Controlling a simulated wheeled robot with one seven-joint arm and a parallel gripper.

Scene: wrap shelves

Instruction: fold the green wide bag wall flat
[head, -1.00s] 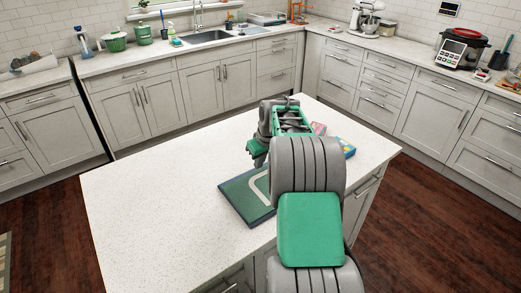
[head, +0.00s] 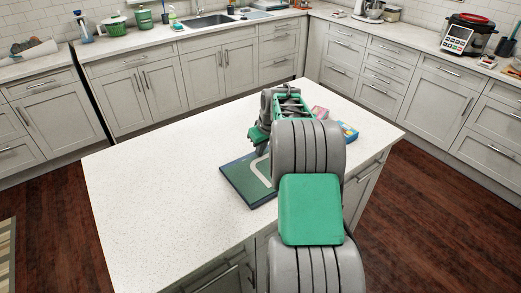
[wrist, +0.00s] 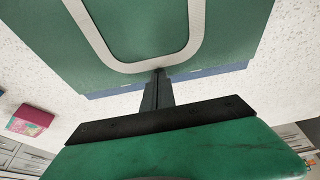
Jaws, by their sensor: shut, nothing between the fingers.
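The green wide bag (head: 240,184) lies low and flat-looking on the white island top, with a pale curved handle band on its face and a dark blue edge. In the wrist view the green bag wall (wrist: 215,60) fills the top, with the pale U-shaped band (wrist: 140,66) and a blue strip along its near edge. My gripper (wrist: 160,76) is shut and empty, its tips at that edge by the bottom of the band. I cannot tell whether they touch. In the head view my arm hides the bag's right part and the fingertips.
A pink box (head: 320,111) and a blue box (head: 348,131) sit on the island (head: 150,200) right of my gripper; the pink one also shows in the wrist view (wrist: 30,119). The island's left side is clear. Counters with a sink (head: 208,20) run behind.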

